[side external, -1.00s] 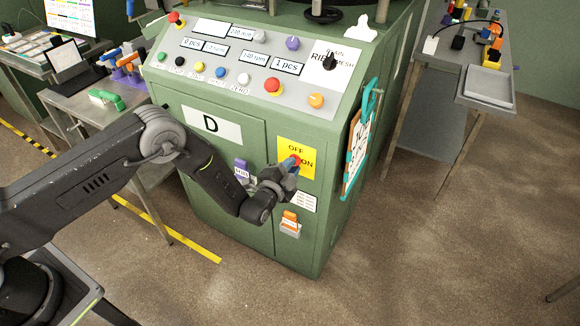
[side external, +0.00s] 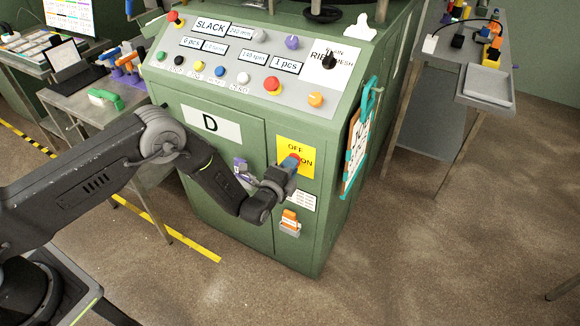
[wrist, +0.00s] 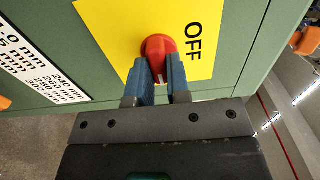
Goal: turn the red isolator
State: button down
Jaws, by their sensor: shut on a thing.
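The red isolator knob (side external: 291,161) sits on a yellow plate (side external: 284,148) marked OFF and ON, on the front of the green machine cabinet. My gripper (side external: 285,171) is at the plate, shut on the knob. In the wrist view, the red knob (wrist: 158,48) shows between the two blue-grey fingers of my gripper (wrist: 159,70). A small white mark shows on the knob's lower edge there. The word OFF is right of the knob in that view. My gripper covers part of the plate's lower left in the side view.
A purple part (side external: 241,169) is on the cabinet door left of my gripper. An orange part (side external: 290,221) in a holder is below it. A teal clipboard (side external: 356,145) hangs on the cabinet's right side. The sloped control panel (side external: 240,62) is above.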

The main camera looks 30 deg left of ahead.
dwell(0.3)
jog(key=c, duration=1.1)
grip_release()
jog(key=s, duration=1.3)
jog(key=shift+s, duration=0.4)
